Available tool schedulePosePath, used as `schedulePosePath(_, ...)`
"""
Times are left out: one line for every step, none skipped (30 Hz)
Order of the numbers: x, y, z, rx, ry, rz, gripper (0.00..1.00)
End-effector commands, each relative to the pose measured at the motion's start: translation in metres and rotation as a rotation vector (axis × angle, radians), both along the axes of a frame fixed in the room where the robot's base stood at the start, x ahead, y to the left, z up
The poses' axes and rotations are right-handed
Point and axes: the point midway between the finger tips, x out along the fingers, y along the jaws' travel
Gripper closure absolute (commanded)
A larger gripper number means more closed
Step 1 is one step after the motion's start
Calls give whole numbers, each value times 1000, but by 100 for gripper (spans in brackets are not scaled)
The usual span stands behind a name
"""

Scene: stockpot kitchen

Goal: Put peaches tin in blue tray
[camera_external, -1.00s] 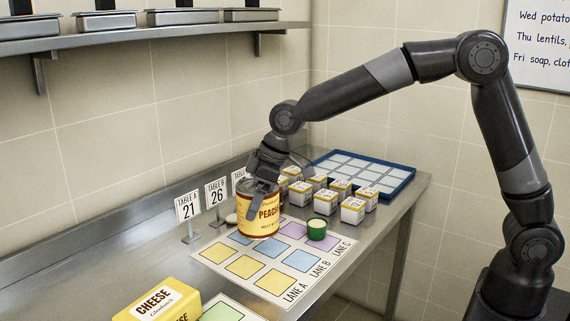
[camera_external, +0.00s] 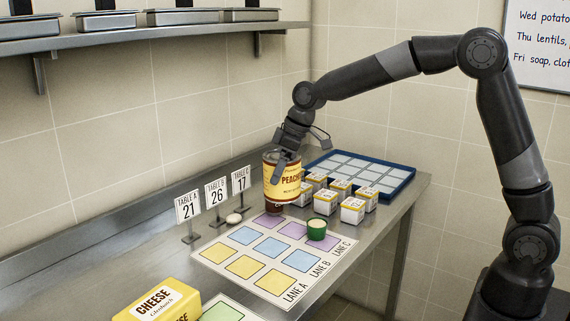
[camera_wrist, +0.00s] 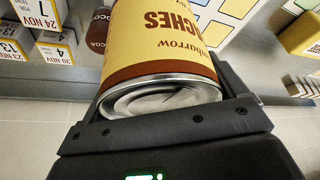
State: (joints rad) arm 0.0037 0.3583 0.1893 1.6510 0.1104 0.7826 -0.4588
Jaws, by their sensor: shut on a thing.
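The peaches tin (camera_external: 284,185), yellow with a dark red band, is held upright between the jaws of my gripper (camera_external: 287,160). It is above the back of the worktop, beside the small boxes. In the wrist view, the tin (camera_wrist: 160,45) fills the middle, its metal end close to the gripper palm. The blue tray (camera_external: 403,187) lies at the back right of the worktop, right of the tin and apart from it. Its visible pale cells look empty; its left end is partly hidden by my gripper.
Several small white-and-yellow boxes (camera_external: 352,210) stand before the tray. A brown cocoa container (camera_wrist: 97,32) is beside the tin. A green cup (camera_external: 316,230) stands on the lane mat (camera_external: 235,282). Table cards (camera_external: 216,192), a pale round object (camera_external: 234,218) and a cheese block (camera_external: 160,302) are left.

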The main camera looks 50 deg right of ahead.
Motion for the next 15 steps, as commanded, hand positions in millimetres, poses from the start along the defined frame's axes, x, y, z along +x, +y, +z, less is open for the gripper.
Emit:
schedulePosePath(7,-25,2,1,-3,-30,65)
schedulePosePath(9,-37,2,0,-3,-42,65)
schedulePosePath(12,-55,2,0,-1,-59,65)
schedulePosePath(14,-68,2,-1,-1,-72,65)
schedulePosePath(16,-80,2,-2,0,-84,65)
schedulePosePath(17,-98,2,-1,0,-102,65)
schedulePosePath(19,-111,2,-1,0,-115,65)
schedulePosePath(20,-124,2,-2,0,-127,65)
schedulePosePath(20,-141,3,-1,0,-144,65)
schedulePosePath(20,-154,3,-2,1,-157,65)
schedulePosePath(20,-168,3,-1,1,-169,65)
schedulePosePath(20,-185,3,-2,2,-187,65)
schedulePosePath(19,-198,3,-2,2,-199,65)
schedulePosePath(18,-211,3,-3,1,-211,65)
schedulePosePath(16,-229,4,-2,2,-229,65)
